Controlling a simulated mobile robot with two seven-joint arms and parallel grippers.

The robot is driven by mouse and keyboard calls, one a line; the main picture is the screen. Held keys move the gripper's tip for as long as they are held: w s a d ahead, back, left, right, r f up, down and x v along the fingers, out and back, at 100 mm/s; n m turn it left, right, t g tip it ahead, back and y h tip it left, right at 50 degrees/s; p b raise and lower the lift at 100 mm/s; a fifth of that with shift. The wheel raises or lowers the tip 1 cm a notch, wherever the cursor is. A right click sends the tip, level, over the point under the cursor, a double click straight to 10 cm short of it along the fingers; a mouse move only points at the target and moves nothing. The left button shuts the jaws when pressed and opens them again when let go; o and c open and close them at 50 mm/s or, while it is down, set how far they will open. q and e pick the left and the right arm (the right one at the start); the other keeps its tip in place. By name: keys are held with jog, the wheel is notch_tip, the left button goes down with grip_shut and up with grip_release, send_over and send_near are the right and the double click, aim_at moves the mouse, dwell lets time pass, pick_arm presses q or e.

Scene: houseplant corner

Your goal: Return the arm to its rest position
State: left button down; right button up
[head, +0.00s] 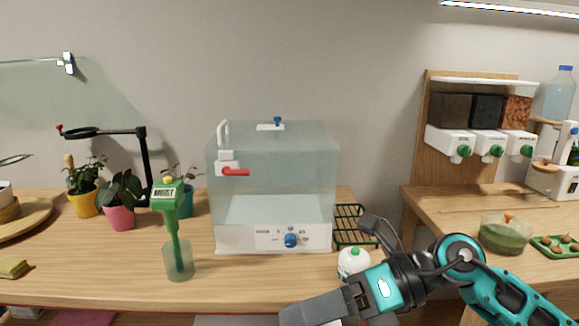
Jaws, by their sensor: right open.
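My right arm comes in from the lower right, with teal and black links. Its right gripper (292,315) is at the bottom middle, low in front of the wooden table's (120,285) front edge. The gripper is open, and I see nothing held in it. Its fingers are partly cut off by the bottom of the picture. My left gripper is not in view.
A clear tank (272,180) with a white base stands mid-table. A white bottle (353,262) stands close behind my right arm. A green moisture meter (171,215) stands in a glass (178,262). Potted plants are at left; a dispenser shelf (475,115) is at right.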

jog(key=w+d+m+t+y+p, duration=0.1)
jog(key=w+d+m+t+y, duration=0.1)
jog(key=m+t, duration=0.75)
jog(key=w+d+m+t+y+p, duration=0.1)
jog(key=w+m+t, duration=0.35)
jog(key=m, duration=0.75)
jog(key=s+d+f+m+t+h, duration=0.2)
jog(key=d+f+m+h, duration=0.2)
jog(key=f+m+h, duration=0.25)
jog(key=s+d+f+m+t+h, duration=0.1)
jog(key=d+f+m+t+h, duration=0.1)
jog(key=d+f+m+h, duration=0.45)
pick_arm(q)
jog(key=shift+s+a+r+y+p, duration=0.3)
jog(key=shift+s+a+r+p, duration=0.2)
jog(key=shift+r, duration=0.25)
pick_arm(e)
jog(key=s+d+f+m+g+h, duration=0.1)
jog(key=s+f+m+g+h, duration=0.1)
jog(key=s+f+m+g, duration=0.3)
jog(key=s+f+m, duration=0.3)
jog(key=s+f, duration=0.3)
jog(key=f, duration=0.4)
jog(key=shift+d+f+g, duration=0.2)
jog(key=shift+d+g, duration=0.05)
jog(key=shift+g, duration=0.15)
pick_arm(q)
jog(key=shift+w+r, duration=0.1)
pick_arm(e)
jog(key=shift+c, duration=0.5)
